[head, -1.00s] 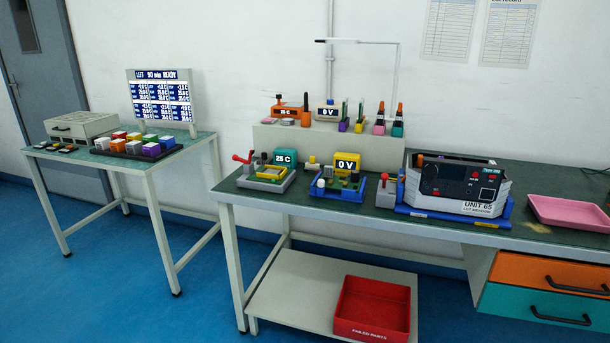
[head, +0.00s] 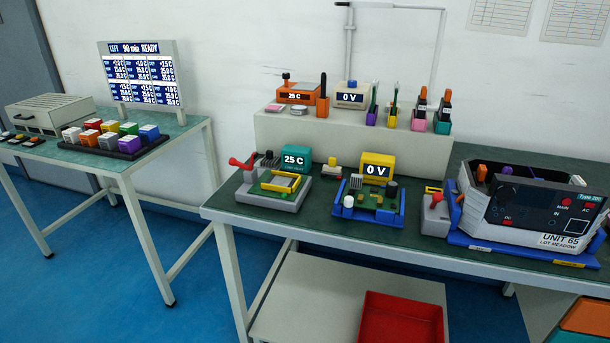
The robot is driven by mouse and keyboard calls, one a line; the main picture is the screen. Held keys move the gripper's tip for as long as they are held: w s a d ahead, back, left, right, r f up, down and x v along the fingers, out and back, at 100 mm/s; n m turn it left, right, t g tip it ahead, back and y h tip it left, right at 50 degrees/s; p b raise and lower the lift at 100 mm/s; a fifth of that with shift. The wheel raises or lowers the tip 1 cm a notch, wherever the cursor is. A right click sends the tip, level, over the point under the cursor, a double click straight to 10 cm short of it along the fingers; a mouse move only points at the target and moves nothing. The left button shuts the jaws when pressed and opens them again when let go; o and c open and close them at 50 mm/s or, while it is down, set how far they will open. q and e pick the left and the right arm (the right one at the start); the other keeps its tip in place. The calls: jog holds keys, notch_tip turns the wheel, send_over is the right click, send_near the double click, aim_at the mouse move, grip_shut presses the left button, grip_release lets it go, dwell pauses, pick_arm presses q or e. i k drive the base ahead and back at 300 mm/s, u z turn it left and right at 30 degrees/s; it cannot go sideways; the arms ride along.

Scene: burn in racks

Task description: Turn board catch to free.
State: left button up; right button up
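Which part is the board catch cannot be told for sure. A grey fixture (head: 289,204) on the green-topped bench has a red-handled lever (head: 242,163) at its left and a yellow frame (head: 281,182) over a green board. Beside it is a blue fixture (head: 398,220) with a green board (head: 372,212). A grey block with a red knob (head: 436,199) stands left of the unit marked UNIT 65 (head: 540,212), which sits in a blue cradle (head: 480,244). Neither of my grippers is in view.
A raised shelf (head: 350,142) at the back holds meters and tools. A red bin (head: 402,318) is on the lower shelf. The left table (head: 185,133) carries coloured blocks (head: 110,132), a grey box (head: 50,113) and a display board (head: 142,75). Blue floor lies between the tables.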

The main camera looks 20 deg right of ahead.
aim_at(348, 201)
jog(key=z, duration=0.3)
jog(key=i, duration=0.9)
jog(key=z, duration=0.4)
